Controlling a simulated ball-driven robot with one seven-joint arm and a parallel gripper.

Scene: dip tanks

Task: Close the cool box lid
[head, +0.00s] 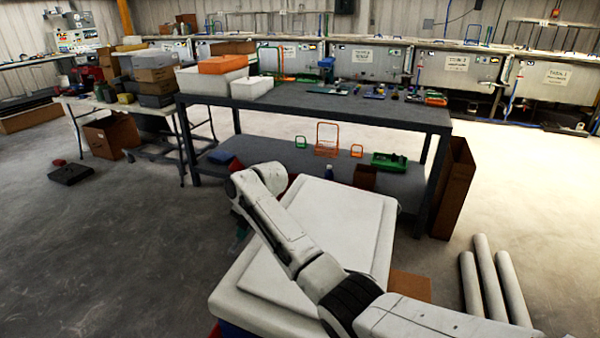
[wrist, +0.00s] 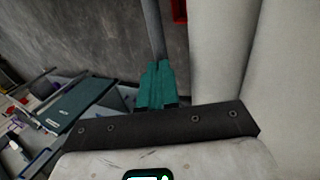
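The cool box shows low in the head view, with its broad white lid (head: 345,222) on top. The lid looks flat over the box, with a raised panel; my arm crosses it and hides part. A little of the blue body (head: 232,329) shows below the lid's near left corner. Whether the lid is fully seated cannot be told. My gripper (head: 239,240) is mostly hidden behind my wrist, by the lid's far left edge. In the wrist view its teal fingers (wrist: 157,85) look together, with nothing seen between them. The white lid (wrist: 222,55) is right of them there, apart from the fingertips.
A dark workbench (head: 400,112) with a lower shelf stands just beyond the box. A tall brown carton (head: 453,185) and several pale cylinders (head: 490,280) are to the right. A folding table (head: 150,108) with boxes stands at left. Open floor (head: 90,260) lies left.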

